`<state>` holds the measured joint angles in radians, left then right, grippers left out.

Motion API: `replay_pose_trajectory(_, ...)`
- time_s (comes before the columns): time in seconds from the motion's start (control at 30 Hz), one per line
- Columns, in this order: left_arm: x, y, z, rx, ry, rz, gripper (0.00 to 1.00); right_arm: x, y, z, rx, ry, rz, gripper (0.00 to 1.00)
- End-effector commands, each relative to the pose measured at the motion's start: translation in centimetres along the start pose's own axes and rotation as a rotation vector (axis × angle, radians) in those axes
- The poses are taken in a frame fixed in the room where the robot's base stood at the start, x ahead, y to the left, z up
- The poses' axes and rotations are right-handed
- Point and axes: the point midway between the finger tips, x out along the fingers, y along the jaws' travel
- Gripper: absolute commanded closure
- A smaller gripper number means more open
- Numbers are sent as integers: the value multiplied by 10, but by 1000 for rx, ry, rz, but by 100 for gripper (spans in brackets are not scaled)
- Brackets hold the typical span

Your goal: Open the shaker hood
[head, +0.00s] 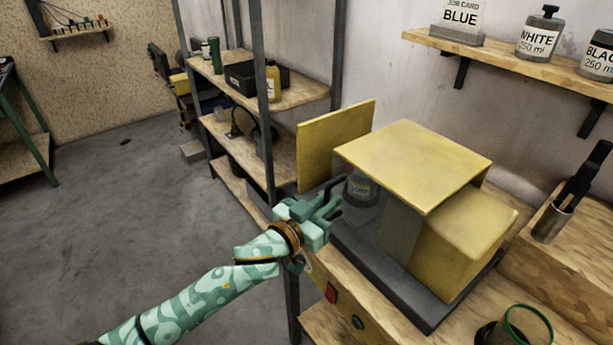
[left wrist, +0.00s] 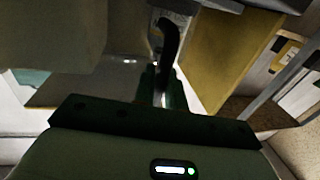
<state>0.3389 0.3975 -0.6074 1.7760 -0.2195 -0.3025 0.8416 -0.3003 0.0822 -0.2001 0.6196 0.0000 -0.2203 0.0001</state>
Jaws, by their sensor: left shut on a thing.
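The shaker hood (head: 415,163) is a yellow box with a flat top, a see-through grey front and a yellow block at its right. A yellow panel (head: 336,146) stands upright at its left side. A labelled bottle (head: 361,188) shows dimly inside, behind the front. My left gripper (head: 328,204) is at the front left of the hood, shut on a dark handle. In the left wrist view the dark curved handle (left wrist: 171,42) rises from between the fingers (left wrist: 162,85). The exact grip is partly hidden. My right gripper is not in view.
The hood's dark base (head: 375,262) stands on a wooden bench with a red switch (head: 331,292) and a green button (head: 357,322). A shelf rack post (head: 265,110) rises at the left.

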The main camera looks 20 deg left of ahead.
Motion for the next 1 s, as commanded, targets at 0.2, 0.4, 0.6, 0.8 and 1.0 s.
replay_pose_trajectory(0.2,-12,57,-4,-7,1,0,100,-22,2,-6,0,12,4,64)
replay_pose_trajectory(0.4,-18,90,-2,-3,1,-1,100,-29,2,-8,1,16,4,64)
replay_pose_trajectory(0.6,-21,104,0,0,2,0,100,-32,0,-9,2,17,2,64)
replay_pose_trajectory(0.8,-21,106,0,1,2,1,100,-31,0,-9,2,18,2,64)
replay_pose_trajectory(1.0,-21,106,0,1,1,1,79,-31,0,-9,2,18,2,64)
